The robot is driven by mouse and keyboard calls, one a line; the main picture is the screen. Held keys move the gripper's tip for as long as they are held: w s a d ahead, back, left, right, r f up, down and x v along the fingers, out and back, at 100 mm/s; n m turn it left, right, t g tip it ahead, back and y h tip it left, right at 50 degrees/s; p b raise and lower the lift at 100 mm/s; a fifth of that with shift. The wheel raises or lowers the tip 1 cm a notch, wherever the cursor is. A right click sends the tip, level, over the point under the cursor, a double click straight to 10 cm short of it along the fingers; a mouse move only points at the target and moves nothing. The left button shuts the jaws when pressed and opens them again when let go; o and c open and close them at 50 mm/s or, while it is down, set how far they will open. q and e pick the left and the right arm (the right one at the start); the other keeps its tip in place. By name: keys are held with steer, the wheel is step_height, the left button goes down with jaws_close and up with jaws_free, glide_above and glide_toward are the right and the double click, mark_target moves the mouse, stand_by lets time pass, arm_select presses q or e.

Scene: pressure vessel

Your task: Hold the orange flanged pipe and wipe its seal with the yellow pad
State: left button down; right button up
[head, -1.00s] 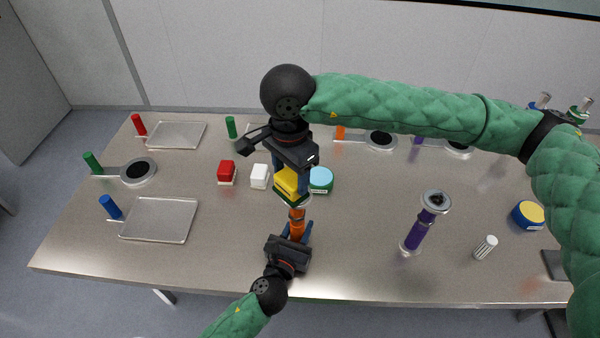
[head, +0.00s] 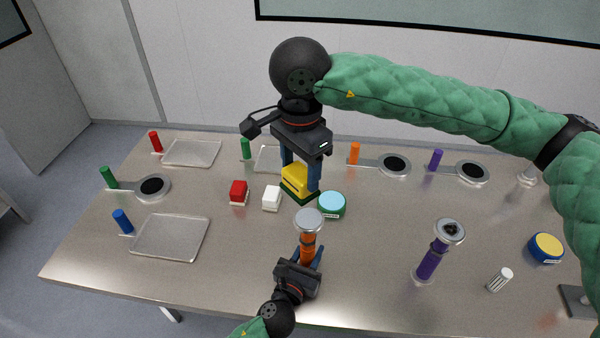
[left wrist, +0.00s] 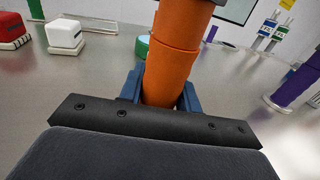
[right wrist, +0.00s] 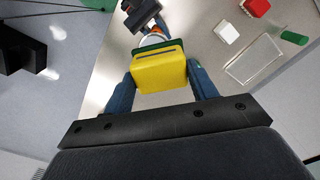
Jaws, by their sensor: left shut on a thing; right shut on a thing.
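The orange flanged pipe (head: 308,246) stands near the front middle of the table, its grey top flange (head: 309,221) facing up. My left gripper (head: 303,268) is shut around its orange body, which also fills the left wrist view (left wrist: 172,65). The yellow pad (head: 296,181) has a dark green underside and is held by my right gripper (head: 301,178), which comes down from above. In the head view the pad is just behind the pipe's flange, apart from it. It also shows between the fingers in the right wrist view (right wrist: 159,71). The seal is not clearly visible.
A red pad (head: 239,192) and a white pad (head: 272,198) lie left of the yellow one. A teal round tin (head: 332,205) is close on its right. A purple flanged pipe (head: 430,260) stands to the right. Trays with coloured handles (head: 170,238) lie at left.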

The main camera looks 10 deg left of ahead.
stand_by(0.4)
arm_select(q)
steer(key=c, duration=0.9)
jaws_free()
steer(key=shift+s, duration=0.1)
steer(key=shift+v, duration=5.95)
steer(key=shift+a, duration=0.15)
